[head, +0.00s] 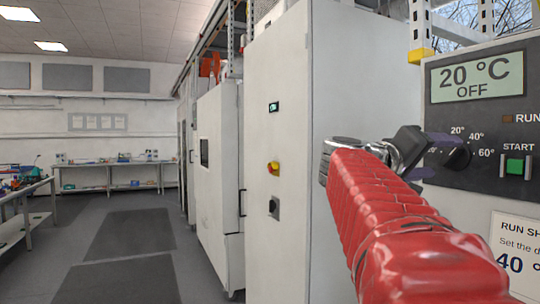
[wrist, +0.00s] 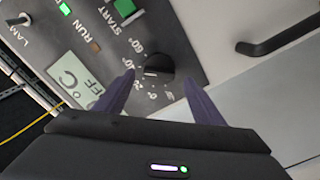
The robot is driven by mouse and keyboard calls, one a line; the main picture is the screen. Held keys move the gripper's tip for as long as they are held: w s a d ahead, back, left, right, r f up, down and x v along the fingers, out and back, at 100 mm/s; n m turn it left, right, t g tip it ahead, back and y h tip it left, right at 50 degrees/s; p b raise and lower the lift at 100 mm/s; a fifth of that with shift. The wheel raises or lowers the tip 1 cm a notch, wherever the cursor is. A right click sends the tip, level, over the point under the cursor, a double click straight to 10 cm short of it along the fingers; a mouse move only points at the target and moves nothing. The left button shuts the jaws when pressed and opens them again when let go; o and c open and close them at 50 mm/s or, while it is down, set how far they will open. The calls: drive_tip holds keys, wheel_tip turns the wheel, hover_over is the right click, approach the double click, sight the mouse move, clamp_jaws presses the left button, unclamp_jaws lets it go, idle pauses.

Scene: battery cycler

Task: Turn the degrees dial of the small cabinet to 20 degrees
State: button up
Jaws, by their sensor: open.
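The degrees dial (head: 459,157) is a round black knob on the dark control panel (head: 480,185), with 20°, 40° and 60° marks around it. The display (head: 476,78) above reads 20 °C and OFF. In the wrist view the dial (wrist: 158,68) has a small white mark facing left, roughly toward the 20° side. My gripper (head: 432,155) is open in front of the panel. In the wrist view its purple fingers (wrist: 158,77) stand apart on either side of the dial; I cannot tell whether they touch it.
A green START button (head: 515,166) sits right of the dial, with a brown RUN lamp (head: 507,118) above. A paper sign (head: 515,245) below shows 40°. A black handle (wrist: 280,40) shows in the wrist view. A tall white cabinet (head: 277,230) stands left; the floor beyond is open.

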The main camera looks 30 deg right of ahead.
sight(448, 157)
drive_tip(key=shift+s+d, duration=0.15)
drive_tip(key=shift+d, duration=0.7)
drive_tip(key=shift+s+d, duration=0.15)
drive_tip(key=shift+d, duration=0.7)
